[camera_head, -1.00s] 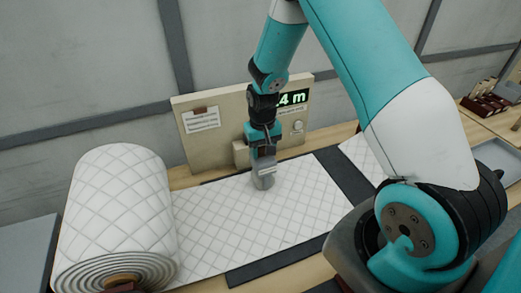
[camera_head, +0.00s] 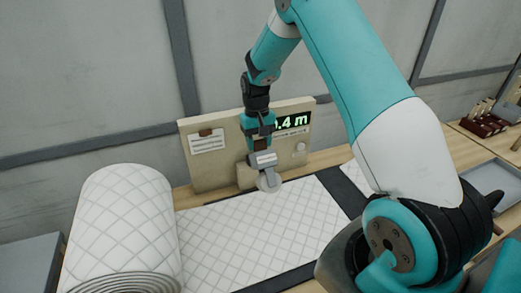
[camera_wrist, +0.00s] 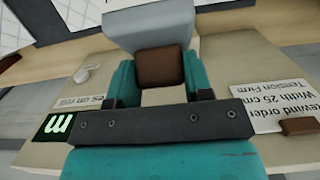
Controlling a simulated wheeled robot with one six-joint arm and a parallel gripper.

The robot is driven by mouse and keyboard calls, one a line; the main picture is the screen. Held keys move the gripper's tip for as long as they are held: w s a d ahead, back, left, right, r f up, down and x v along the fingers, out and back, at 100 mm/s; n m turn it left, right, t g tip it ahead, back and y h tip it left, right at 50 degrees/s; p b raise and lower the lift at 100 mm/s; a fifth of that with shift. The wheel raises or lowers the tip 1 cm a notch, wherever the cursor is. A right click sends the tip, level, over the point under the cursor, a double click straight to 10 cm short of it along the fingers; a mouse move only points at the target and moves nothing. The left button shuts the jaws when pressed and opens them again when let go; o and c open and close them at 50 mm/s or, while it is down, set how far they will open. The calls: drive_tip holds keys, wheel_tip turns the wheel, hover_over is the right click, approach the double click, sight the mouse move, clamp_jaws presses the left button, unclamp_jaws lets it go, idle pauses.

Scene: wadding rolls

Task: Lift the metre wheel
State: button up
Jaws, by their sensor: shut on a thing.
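The metre wheel (camera_head: 268,182) is a pale disc below a grey housing (camera_head: 263,160). It hangs in front of the beige panel and appears clear of the white quilted wadding (camera_head: 265,222). My gripper (camera_head: 259,142) is above the housing, shut on its grip. In the wrist view, the teal fingers of my gripper (camera_wrist: 158,82) are on either side of a brown grip block (camera_wrist: 160,67), with the grey housing (camera_wrist: 150,25) beyond it. The wheel's disc is hidden in the wrist view.
The beige panel (camera_head: 215,170) with a green metre display (camera_head: 292,122) and a label is close behind the wheel. A grey tray (camera_head: 490,180) and a dark rack (camera_head: 484,122) are at the right.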

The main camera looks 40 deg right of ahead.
drive_tip(key=shift+w+d+r, duration=0.1)
drive_tip(key=shift+w, duration=0.35)
drive_tip(key=shift+w+d+r, duration=0.1)
drive_tip(key=shift+w, duration=0.35)
drive_tip(key=o, duration=1.3)
drive_tip(key=shift+f, duration=0.1)
drive_tip(key=r+b, duration=0.1)
drive_tip(key=r, duration=0.4)
drive_tip(key=w+r+b, duration=0.1)
drive_tip(key=r+b, duration=0.1)
drive_tip(key=r, duration=0.4)
drive_tip(key=w+r+b, duration=0.1)
drive_tip(key=r, duration=0.5)
drive_tip(key=shift+d+r+b, duration=0.2)
drive_tip(key=shift+d+b, duration=0.15)
